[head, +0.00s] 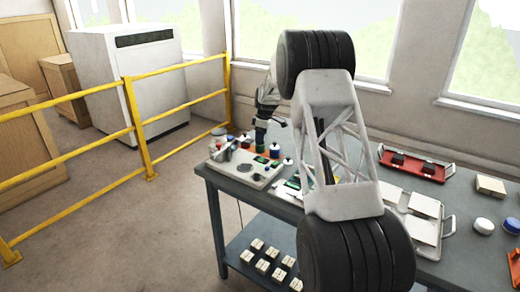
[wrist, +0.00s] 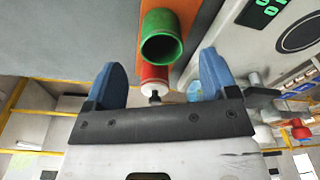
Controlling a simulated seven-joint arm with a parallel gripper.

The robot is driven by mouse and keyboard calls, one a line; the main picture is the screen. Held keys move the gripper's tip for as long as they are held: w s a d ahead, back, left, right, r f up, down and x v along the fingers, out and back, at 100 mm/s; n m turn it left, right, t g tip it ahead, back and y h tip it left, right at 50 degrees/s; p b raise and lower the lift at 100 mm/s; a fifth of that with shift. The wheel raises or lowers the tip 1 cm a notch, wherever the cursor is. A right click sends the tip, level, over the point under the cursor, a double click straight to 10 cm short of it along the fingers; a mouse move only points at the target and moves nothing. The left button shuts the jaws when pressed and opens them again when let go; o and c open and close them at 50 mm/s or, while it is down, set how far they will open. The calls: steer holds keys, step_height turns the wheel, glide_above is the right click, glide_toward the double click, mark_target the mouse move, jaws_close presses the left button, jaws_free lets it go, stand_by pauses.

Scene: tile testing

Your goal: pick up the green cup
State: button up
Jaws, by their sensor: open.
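The green cup (wrist: 162,36) shows in the wrist view with its round opening toward the camera, beside an orange strip. It lies ahead of my gripper (wrist: 162,75), roughly in line with the gap between the blue fingers. The fingers are spread apart and appear not to touch the cup. In the head view my gripper (head: 262,128) is at the far left end of the bench. A small green shape just below it seems to be the cup, but my arm and the small size make this hard to tell.
A red and white bottle (wrist: 155,80) stands near the cup. A light grey device with a green display (wrist: 262,12) is close on the right in the wrist view. The grey bench (head: 458,186) also holds a red tray (head: 425,174) and a white tray (head: 425,230).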

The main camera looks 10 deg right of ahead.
mark_target(260, 146)
steer(key=shift+a+f, duration=0.1)
steer(key=shift+f, duration=0.45)
steer(key=shift+w+a+f, duration=0.1)
steer(key=shift+a+f, duration=0.05)
steer(key=shift+f, duration=1.15)
steer(key=shift+a+f, duration=0.15)
steer(key=shift+f, duration=1.15)
steer(key=c, duration=1.1)
steer(key=shift+o, duration=0.2)
steer(key=shift+r, duration=0.2)
step_height(260, 146, up, 10)
steer(key=shift+f, duration=0.15)
